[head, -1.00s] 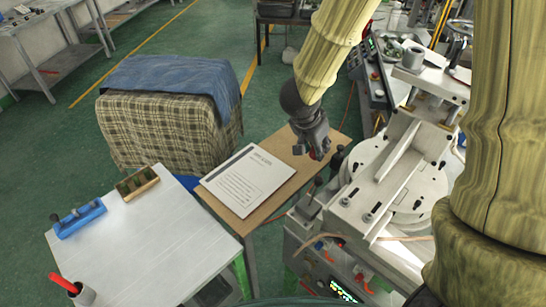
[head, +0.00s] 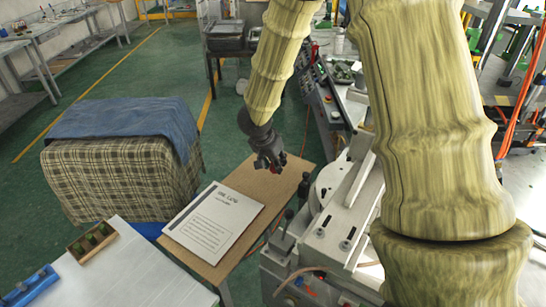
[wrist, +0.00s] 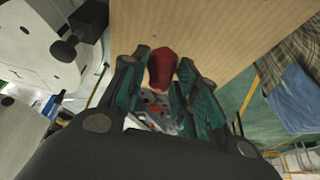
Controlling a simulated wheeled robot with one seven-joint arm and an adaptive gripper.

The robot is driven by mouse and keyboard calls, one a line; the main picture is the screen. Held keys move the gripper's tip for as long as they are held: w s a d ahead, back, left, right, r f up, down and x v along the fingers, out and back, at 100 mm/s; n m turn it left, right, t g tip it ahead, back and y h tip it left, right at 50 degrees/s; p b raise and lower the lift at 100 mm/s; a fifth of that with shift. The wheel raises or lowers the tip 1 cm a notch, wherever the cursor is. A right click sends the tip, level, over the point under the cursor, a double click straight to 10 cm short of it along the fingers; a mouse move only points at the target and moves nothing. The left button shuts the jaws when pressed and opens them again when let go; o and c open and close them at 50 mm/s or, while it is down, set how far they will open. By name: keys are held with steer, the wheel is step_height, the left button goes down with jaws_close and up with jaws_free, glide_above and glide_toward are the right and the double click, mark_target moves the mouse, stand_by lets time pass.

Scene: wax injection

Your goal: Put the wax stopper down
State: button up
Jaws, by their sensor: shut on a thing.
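My gripper (head: 272,165) hangs over the small brown wooden table (head: 284,192), to the right of the white printed sheet. In the wrist view my gripper (wrist: 160,88) is shut on a dark red piece, the wax stopper (wrist: 162,68), held between the two fingertips. A small bit of the red stopper (head: 275,169) shows under the fingers in the head view. The table top (wrist: 215,28) lies beyond the stopper in the wrist view. Whether the stopper touches the table I cannot tell.
A white printed sheet (head: 213,222) covers the table's left part. The wax machine (head: 335,220) stands close on the right, with a black-knobbed lever (wrist: 66,48). A plaid-covered box (head: 110,175) and a white workbench (head: 135,275) are on the left.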

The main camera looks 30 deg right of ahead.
steer(key=w+d, duration=0.1)
steer(key=w+d+p, duration=0.1)
steer(key=w, duration=0.1)
steer(key=w+d, duration=0.1)
steer(key=w, duration=0.1)
steer(key=shift+d+f+p, duration=0.2)
steer(key=shift+f+p, duration=0.1)
steer(key=shift+p, duration=0.05)
steer(key=shift+f+p, duration=0.4)
steer(key=shift+f, duration=1.35)
steer(key=shift+f, duration=0.1)
steer(key=o, duration=0.9)
steer(key=b+v, duration=0.1)
steer(key=v, duration=1.1)
